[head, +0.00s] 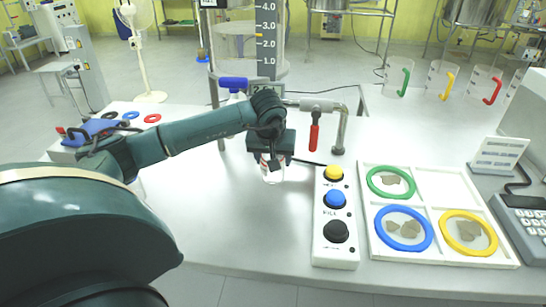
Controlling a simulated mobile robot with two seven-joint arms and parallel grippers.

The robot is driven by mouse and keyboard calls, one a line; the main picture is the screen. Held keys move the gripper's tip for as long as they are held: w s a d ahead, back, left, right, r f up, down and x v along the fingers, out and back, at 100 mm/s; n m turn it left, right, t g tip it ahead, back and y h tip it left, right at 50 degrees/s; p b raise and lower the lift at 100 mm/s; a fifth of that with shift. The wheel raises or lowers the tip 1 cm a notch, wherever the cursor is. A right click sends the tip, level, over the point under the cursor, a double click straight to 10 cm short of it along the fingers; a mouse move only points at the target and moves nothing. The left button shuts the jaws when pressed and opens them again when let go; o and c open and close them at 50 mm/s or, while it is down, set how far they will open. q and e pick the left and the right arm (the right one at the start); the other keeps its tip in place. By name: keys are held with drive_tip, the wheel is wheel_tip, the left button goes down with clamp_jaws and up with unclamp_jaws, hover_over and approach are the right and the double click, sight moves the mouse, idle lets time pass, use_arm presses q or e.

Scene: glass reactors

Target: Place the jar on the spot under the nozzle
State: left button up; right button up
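My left gripper (271,162), on the arm coming in from the left, points down over the bench left of the button box. A small clear jar (272,176) shows between and below its fingers, which appear closed around it; its upper part is hidden by the gripper. I cannot tell whether the jar's base touches the bench. The nozzle (340,137) is the downturned end of a metal pipe with a red valve handle (314,133), to the right of and slightly behind the jar. No distinct mark for the spot under it can be made out. My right gripper is not in view.
A white box (322,241) with yellow, blue and black buttons stands in front of the nozzle. Right of it is a divided white tray (449,188) with coloured rings. The bench left of the box is clear.

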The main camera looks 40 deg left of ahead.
use_arm(q)
drive_tip(key=shift+f, duration=0.1)
drive_tip(key=o, duration=1)
